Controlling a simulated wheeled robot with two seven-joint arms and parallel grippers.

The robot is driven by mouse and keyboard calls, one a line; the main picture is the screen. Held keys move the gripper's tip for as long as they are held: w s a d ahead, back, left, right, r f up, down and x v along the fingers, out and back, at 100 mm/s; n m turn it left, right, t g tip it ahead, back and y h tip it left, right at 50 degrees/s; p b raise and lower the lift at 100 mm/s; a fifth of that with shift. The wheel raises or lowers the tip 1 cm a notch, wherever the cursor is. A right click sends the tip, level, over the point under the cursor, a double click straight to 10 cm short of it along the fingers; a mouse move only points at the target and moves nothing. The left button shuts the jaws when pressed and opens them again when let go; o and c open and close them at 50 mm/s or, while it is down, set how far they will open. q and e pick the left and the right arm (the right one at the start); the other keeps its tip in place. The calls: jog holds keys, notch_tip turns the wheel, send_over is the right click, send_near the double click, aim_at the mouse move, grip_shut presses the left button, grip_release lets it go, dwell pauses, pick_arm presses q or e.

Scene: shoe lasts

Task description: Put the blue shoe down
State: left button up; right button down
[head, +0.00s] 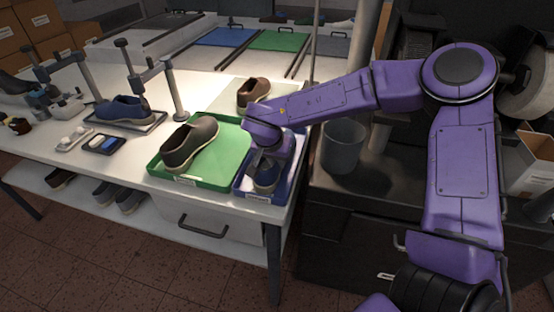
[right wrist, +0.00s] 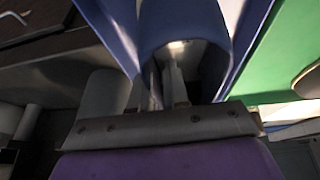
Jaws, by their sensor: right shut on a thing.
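A blue shoe (head: 265,181) is at the blue tray (head: 272,201) at the table's right front corner. My right gripper (head: 268,160) reaches down over it from the right and hides part of it. In the right wrist view the shoe (right wrist: 188,28) fills the top middle, and my right gripper (right wrist: 166,92) is shut on its edge. The tray's blue walls (right wrist: 252,35) show on both sides of the shoe. Whether the sole touches the tray floor is hidden. My left gripper is not in view.
A green tray (head: 225,170) with a brown shoe (head: 188,145) stands just left of the blue tray. Another brown shoe (head: 253,91) is behind. A second blue shoe (head: 124,109) lies farther left near metal stands (head: 175,95). A grey bin (head: 343,146) is right of the table.

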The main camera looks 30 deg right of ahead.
jog(key=shift+a+r, duration=0.1)
jog(key=c, duration=1.1)
grip_release()
jog(key=v, duration=1.2)
jog(key=shift+s, duration=0.1)
